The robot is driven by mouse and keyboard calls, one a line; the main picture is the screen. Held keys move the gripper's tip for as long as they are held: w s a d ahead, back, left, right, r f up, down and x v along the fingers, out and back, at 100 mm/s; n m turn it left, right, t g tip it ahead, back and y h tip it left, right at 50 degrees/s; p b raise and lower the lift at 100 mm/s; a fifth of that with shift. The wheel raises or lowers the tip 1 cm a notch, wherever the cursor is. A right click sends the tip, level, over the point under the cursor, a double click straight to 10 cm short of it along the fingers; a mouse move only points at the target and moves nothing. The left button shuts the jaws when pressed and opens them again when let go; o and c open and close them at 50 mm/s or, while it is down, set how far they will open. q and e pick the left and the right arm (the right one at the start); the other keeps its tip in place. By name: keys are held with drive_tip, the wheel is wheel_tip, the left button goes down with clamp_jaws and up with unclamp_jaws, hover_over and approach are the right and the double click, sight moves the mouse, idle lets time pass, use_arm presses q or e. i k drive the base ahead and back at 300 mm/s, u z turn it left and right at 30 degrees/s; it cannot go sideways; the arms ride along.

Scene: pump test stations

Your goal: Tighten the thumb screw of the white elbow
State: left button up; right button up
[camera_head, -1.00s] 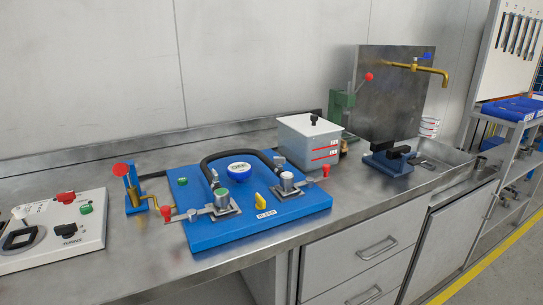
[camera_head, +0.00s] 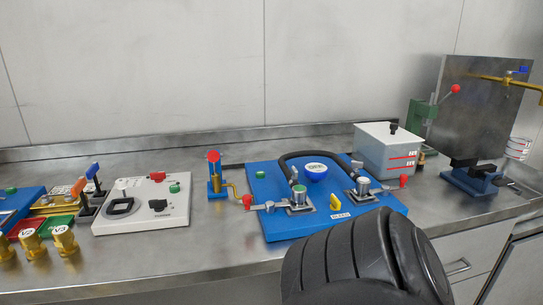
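The blue pump board (camera_head: 285,228) lies on the steel bench at the middle of the head view. A black hose (camera_head: 318,153) arches between two metal fittings on it. The left fitting (camera_head: 299,197) has a green top. The right fitting (camera_head: 364,186) has a whitish top and seems to be the white elbow. Its thumb screw is too small to make out. Levers with red knobs stick out beside both fittings. Neither gripper is in view.
A dark ribbed part of my own body covers the board's front edge. A grey box (camera_head: 388,153) stands behind right, a red-topped hand pump (camera_head: 215,175) left. A white control panel (camera_head: 143,205) and brass valves (camera_head: 64,241) are farther left; a vise (camera_head: 471,180) is right.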

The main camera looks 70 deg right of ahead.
sight(356, 165)
drive_tip(key=u, duration=0.1)
drive_tip(key=k, duration=1)
drive_tip(key=z, duration=1.45)
drive_tip(key=i, duration=0.35)
drive_tip(key=z, duration=0.15)
